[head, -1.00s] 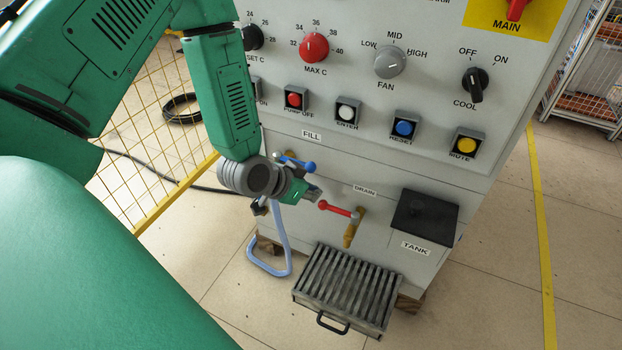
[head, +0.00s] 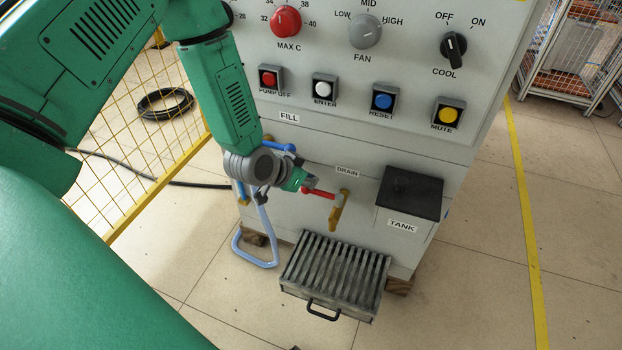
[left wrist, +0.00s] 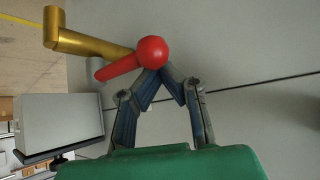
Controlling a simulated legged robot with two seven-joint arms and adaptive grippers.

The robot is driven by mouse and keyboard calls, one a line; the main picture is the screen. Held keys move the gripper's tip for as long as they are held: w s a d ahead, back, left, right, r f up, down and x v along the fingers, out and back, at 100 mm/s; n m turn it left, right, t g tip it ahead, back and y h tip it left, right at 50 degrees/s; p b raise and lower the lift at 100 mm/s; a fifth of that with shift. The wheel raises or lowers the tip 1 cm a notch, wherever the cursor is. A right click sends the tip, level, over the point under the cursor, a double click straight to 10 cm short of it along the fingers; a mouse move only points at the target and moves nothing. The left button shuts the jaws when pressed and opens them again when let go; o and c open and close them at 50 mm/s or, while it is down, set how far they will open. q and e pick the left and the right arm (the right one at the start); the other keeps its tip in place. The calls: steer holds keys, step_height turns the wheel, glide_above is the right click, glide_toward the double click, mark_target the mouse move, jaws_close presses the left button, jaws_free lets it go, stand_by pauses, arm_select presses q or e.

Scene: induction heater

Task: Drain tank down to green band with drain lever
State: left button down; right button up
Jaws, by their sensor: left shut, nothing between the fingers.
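The red drain lever (head: 319,193) sticks out to the left from the brass drain valve (head: 337,210) below the DRAIN label. My left gripper (head: 309,184) is at the lever's free end. In the left wrist view the lever's red ball end (left wrist: 151,51) is right at the closed fingertips (left wrist: 162,70), with nothing held between them; whether they touch it I cannot tell. The brass valve (left wrist: 90,42) shows beyond it. The tank (head: 408,195) is a dark-lidded box at the panel's lower right; no green band or level is visible. My right gripper is not seen.
A blue fill lever (head: 278,147) and a light blue hose (head: 264,235) are left of the drain, close to my left wrist. A slatted drain tray (head: 335,275) sits below the valve. Push buttons (head: 382,100) and knobs line the panel above. A yellow fence stands at left.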

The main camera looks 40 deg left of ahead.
mark_target(309, 190)
arm_select(q)
steer(key=shift+s+a+n, duration=0.1)
steer(key=shift+s+n, duration=0.15)
steer(key=shift+n, duration=0.05)
steer(key=shift+s+d+n+y+p, duration=0.3)
steer(key=shift+s+n+y+p, duration=0.15)
steer(key=shift+p, duration=0.3)
steer(key=s+n+y+p, duration=0.2)
steer(key=n+y+p, duration=0.1)
steer(key=shift+s+d+r+n, duration=0.1)
steer(key=shift+d+n, duration=0.15)
steer(key=shift+d, duration=0.15)
steer(key=s+n+y+p, duration=0.1)
steer(key=s+d+n+p, duration=0.1)
steer(key=p, duration=0.1)
steer(key=shift+d+g+y, duration=0.2)
steer(key=shift+g+y, duration=0.1)
steer(key=shift+y, duration=0.05)
steer(key=shift+d, duration=0.1)
